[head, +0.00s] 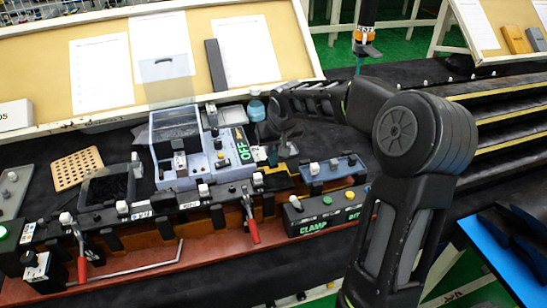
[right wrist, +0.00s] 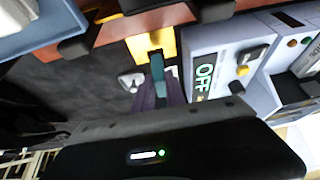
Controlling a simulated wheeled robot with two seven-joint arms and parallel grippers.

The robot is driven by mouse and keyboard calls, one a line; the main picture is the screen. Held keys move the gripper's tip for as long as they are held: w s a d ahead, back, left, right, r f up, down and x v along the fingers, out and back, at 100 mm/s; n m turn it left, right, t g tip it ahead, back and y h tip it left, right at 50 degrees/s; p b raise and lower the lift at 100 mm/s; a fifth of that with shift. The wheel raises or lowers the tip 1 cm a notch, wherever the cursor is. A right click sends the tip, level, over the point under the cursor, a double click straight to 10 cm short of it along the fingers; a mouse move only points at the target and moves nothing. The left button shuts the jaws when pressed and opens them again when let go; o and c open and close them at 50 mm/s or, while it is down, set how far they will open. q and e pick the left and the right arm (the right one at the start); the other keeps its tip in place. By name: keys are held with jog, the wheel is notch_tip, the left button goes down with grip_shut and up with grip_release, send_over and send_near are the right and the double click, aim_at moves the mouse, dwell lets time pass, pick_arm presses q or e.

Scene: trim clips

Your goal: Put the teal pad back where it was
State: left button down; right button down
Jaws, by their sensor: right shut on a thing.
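My right gripper (right wrist: 162,88) is shut on the teal pad (right wrist: 157,66), which shows in the right wrist view as a narrow dark teal strip at the fingertips. In the head view my right gripper (head: 272,150) reaches in from the right, just right of the grey machine with the green OFF sign (head: 243,146). It is above the dark mat, behind the row of clamps. The pad is too small and dark to make out clearly in the head view. A yellow block (right wrist: 150,45) lies just beyond the pad in the right wrist view. My left gripper is not in view.
The long brown fixture (head: 215,232) with red-handled levers (head: 251,225) runs along the front. A CLAMP box (head: 323,212) stands at its right. A perforated tan board (head: 77,170) and dark tray (head: 108,187) lie left. A tool (head: 366,42) hangs behind.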

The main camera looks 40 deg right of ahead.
aim_at(274, 157)
jog(key=shift+f, duration=0.1)
jog(key=shift+f, duration=1.75)
jog(key=shift+f, duration=0.2)
jog(key=c, duration=1.4)
grip_release()
jog(key=shift+r, duration=0.1)
jog(key=shift+r+p, duration=0.2)
jog(key=shift+p, duration=0.15)
jog(key=b+v, duration=0.1)
jog(key=v, duration=1)
jog(key=shift+s+a+r+b, duration=0.1)
jog(key=shift+s+r+b, duration=0.1)
jog(key=shift+r+b, duration=0.15)
